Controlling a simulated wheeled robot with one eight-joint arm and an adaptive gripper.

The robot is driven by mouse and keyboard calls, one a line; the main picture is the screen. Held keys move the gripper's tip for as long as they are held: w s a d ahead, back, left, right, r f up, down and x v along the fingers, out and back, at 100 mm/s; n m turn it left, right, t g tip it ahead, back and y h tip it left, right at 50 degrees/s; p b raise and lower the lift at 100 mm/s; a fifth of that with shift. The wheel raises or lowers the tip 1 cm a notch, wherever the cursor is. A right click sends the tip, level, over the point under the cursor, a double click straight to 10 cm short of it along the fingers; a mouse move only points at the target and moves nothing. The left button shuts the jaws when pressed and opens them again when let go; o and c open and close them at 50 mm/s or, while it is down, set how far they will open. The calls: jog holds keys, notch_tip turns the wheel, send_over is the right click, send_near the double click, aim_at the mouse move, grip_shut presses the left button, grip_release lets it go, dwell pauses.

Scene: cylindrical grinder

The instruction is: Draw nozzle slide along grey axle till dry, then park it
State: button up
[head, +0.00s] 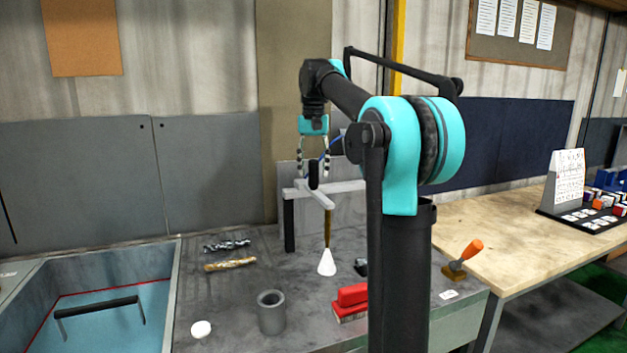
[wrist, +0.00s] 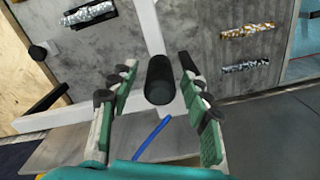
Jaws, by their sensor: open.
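My gripper (head: 313,171) points down and is open, with its fingers on either side of a black upright handle (head: 313,178). The wrist view shows the handle (wrist: 160,83) between the parted fingers (wrist: 157,66), with gaps on both sides. The handle stands on a pale arm (head: 320,198) crossing a pale grey bar (head: 348,187), which looks like the axle. A brass tube (head: 327,230) hangs from the arm's near end, with a white cone nozzle (head: 327,264) at its foot. A blue hose (wrist: 152,138) runs near the handle. Wetness cannot be made out.
A grey hollow cylinder (head: 271,314), white disc (head: 201,329), red block (head: 352,298) and silver and gold wrapped pieces (head: 230,265) lie on the grey bench. A blue-floored basin (head: 110,325) is at left. A wooden table (head: 520,235) is at right.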

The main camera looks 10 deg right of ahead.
aim_at(314, 189)
jog(key=shift+f, duration=1.8)
jog(key=shift+c, duration=0.5)
grip_shut()
